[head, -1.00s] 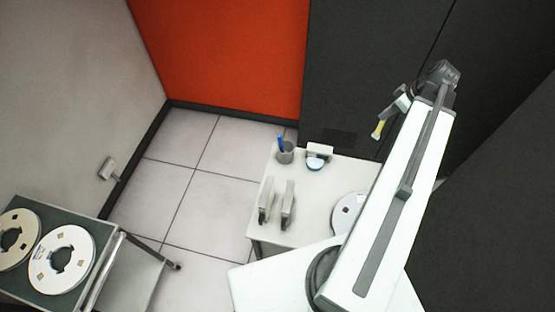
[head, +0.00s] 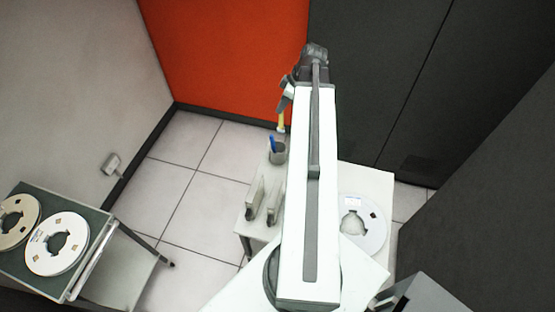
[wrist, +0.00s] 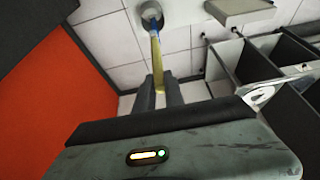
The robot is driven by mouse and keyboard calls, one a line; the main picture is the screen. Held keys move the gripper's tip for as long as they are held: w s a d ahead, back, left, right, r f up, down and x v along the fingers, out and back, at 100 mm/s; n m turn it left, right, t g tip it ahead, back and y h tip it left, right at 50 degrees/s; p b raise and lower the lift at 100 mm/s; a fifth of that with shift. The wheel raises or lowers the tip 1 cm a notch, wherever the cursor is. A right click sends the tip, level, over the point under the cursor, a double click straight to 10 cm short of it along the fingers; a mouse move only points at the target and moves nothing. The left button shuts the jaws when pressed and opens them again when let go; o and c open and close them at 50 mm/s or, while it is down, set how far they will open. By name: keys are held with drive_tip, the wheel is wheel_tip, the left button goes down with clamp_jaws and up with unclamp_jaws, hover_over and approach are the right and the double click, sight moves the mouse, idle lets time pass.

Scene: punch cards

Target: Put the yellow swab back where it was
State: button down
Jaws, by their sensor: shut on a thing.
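The yellow swab (head: 282,119) hangs from my gripper (head: 285,102) near the back left corner of the white table (head: 365,180). In the wrist view, the swab (wrist: 156,60) is pinched between my two fingers (wrist: 159,92) and points toward the grey cup (wrist: 149,11). In the head view the cup (head: 278,153) stands on the table just below the swab, with a blue item (head: 273,143) standing in it. The swab's lower end appears above the cup; I cannot tell the exact gap.
Two pale upright blocks (head: 254,198) stand on the table in front of the cup. A white reel (head: 363,225) lies right of my arm. A cart with reels (head: 57,244) stands at left. An orange wall panel (head: 235,50) and dark cabinets (head: 390,70) rise behind.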

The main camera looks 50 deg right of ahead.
drive_tip(key=shift+s+d, duration=0.1)
drive_tip(key=shift+s, duration=0.05)
wheel_tip(320, 180, down, 18)
drive_tip(key=b, duration=1.8)
drive_tip(key=shift+f, duration=0.2)
drive_tip(key=c, duration=1.4)
unclamp_jaws()
drive_tip(key=shift+r, duration=0.1)
drive_tip(key=shift+c, duration=0.2)
drive_tip(key=p+v, duration=1.1)
drive_tip(key=v, duration=0.1)
drive_tip(key=shift+r, duration=0.15)
